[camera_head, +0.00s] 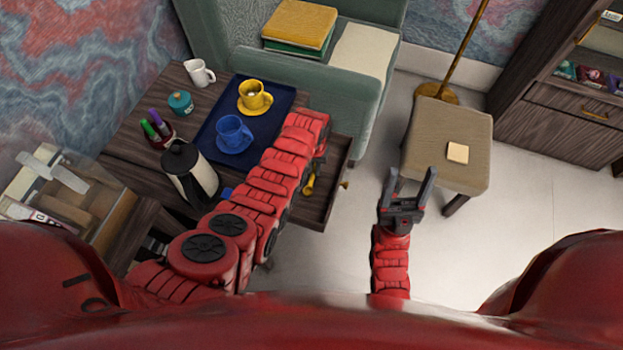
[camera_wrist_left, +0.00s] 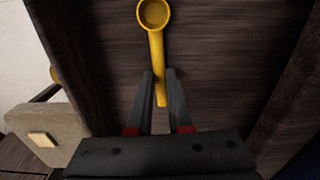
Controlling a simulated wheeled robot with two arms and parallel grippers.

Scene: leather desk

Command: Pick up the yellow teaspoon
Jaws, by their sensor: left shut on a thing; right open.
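The yellow teaspoon (camera_wrist_left: 156,45) lies in the open wooden drawer, seen in the left wrist view with its round bowl pointing away from my gripper. A small yellow part of it (camera_head: 309,187) shows beside my left arm in the head view. My left gripper (camera_wrist_left: 160,76) is shut on the spoon's handle, with one finger on each side. In the head view my left gripper is hidden by its own arm. I cannot tell whether the spoon is off the drawer floor. My right gripper (camera_head: 406,188) is open and empty, above the floor near the stool.
The drawer (camera_head: 326,207) has raised walls around the spoon. A blue tray (camera_head: 286,101) on the desk holds a yellow cup (camera_head: 255,97) and a blue cup (camera_head: 233,135). A kettle (camera_head: 190,174) stands near my left arm. A stool (camera_head: 445,125) stands at right.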

